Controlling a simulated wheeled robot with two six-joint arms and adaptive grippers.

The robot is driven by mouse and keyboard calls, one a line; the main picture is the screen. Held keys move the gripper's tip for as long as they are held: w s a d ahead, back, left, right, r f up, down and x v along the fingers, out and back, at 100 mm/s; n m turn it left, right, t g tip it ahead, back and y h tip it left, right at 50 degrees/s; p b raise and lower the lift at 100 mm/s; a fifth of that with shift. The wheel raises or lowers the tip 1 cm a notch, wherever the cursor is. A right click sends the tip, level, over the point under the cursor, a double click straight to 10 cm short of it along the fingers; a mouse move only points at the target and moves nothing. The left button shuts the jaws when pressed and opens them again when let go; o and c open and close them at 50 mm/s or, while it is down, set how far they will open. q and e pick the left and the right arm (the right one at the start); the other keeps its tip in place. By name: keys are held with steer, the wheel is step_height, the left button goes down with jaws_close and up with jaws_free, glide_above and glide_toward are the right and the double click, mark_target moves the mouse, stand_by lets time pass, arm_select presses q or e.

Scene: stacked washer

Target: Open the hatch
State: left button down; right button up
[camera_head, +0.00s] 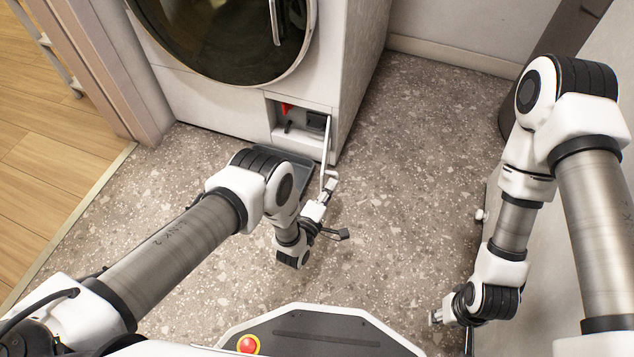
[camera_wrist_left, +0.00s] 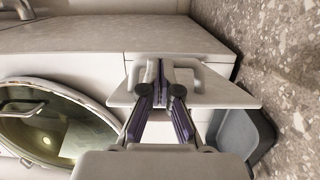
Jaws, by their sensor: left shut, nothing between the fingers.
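The washer's small white hatch (camera_head: 326,146) stands open at the front's lower right, swung outward and seen nearly edge-on in the head view. Behind it is an open recess (camera_head: 300,120) with a red part and dark parts inside. In the left wrist view the hatch panel (camera_wrist_left: 222,88) spreads behind the fingers. My left gripper (camera_head: 330,180) is at the hatch's outer end; its fingers (camera_wrist_left: 163,82) are shut with nothing between them, against or very close to the panel. I cannot tell if they touch. My right gripper (camera_head: 437,317) hangs low at the right, away from the hatch.
The washer's round glass door (camera_head: 215,35) is above the hatch. A dark grey tray (camera_head: 298,172) lies on the floor below the recess, partly behind my left arm; it also shows in the left wrist view (camera_wrist_left: 245,135). Speckled floor (camera_head: 390,180) is clear to the right.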

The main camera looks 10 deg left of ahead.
arm_select(q)
steer(key=shift+w+d+n+t+y+p, duration=0.2)
steer(key=shift+d+n+y, duration=0.25)
steer(key=shift+d+y, duration=0.3)
steer(key=shift+w+d+n+t+y+p, duration=0.1)
steer(key=shift+d+n+t+y+p, duration=0.1)
steer(key=shift+d+n+y, duration=0.45)
steer(key=shift+d, duration=0.15)
